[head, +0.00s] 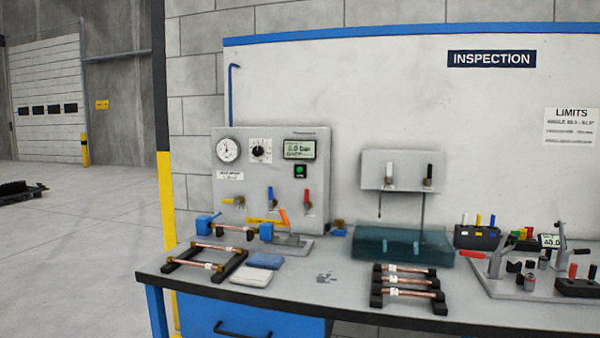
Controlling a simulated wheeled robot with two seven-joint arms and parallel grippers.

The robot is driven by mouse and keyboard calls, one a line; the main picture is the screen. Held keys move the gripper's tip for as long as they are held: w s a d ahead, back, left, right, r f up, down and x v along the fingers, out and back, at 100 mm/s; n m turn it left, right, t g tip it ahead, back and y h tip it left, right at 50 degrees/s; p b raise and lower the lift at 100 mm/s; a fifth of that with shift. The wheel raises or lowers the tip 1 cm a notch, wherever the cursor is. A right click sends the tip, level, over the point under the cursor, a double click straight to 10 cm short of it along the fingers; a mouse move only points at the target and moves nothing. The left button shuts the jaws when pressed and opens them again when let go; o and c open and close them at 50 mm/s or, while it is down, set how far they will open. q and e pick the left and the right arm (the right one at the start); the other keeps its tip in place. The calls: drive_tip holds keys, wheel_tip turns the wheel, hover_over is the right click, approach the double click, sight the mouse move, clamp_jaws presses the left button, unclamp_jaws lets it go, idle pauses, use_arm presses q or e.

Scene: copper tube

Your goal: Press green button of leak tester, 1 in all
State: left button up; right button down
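The leak tester (262,190) is a light grey upright panel at the back left of the workbench, in the head view. Its small green button (300,171) sits in a dark square just below a lit display (299,149) that seems to read 0.0 bar. A round gauge (228,150) and a dial (260,150) are left of the display. Blue, yellow and red valve levers are lower on the panel. A copper tube (234,229) lies in front of it near blue clamps. Neither of my grippers shows in this view.
Racks with copper tubes stand at the bench's front left (208,265) and middle (408,282). Folded cloths (253,277) lie beside the left rack. A blue-green water tank (402,246) and a jig plate (515,282) are farther right.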

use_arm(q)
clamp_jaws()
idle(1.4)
